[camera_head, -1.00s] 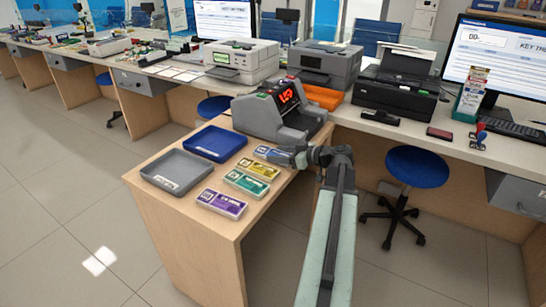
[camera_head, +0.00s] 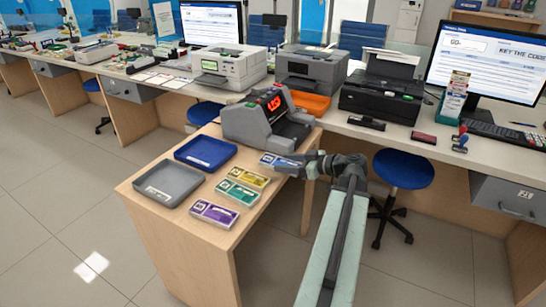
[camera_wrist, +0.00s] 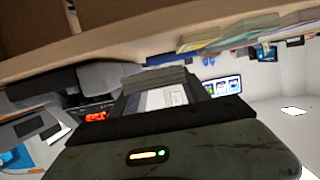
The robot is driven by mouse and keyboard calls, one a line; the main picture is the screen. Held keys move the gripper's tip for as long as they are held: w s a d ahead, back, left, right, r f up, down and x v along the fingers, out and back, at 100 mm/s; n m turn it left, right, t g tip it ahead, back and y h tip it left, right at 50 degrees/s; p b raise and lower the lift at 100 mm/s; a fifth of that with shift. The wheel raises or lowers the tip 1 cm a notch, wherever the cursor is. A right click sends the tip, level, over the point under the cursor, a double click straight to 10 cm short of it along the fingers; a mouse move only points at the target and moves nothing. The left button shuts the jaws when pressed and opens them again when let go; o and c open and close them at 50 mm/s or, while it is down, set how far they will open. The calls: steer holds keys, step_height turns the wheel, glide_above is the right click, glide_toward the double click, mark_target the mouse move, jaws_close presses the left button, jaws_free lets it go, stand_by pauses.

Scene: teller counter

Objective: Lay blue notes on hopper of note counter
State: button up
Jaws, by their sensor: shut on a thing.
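The note counter (camera_head: 246,126) is a grey machine with a red lit display, at the back of the side table. My gripper (camera_head: 297,166) is shut on the blue notes (camera_head: 270,159), a flat pale-blue bundle, in front of the counter near the table's right edge. In the wrist view the bundle (camera_wrist: 165,97) sits between the fingers with a pale label showing, apart from the table surface. The counter's red display (camera_wrist: 97,116) shows to its left there. The hopper is hard to make out, and my gripper partly hides the bundle's right end.
Yellow (camera_head: 249,178), green (camera_head: 238,193) and purple (camera_head: 214,213) note bundles lie on the table (camera_head: 226,242). A blue tray (camera_head: 205,153) and a grey tray (camera_head: 168,184) stand left of them. An orange tray (camera_head: 310,102) and printers lie behind the counter.

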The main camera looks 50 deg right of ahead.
steer(key=s, duration=0.7)
step_height(320, 180, up, 21)
steer(key=p, duration=2.1)
steer(key=shift+r, duration=0.15)
steer(key=shift+s, duration=0.2)
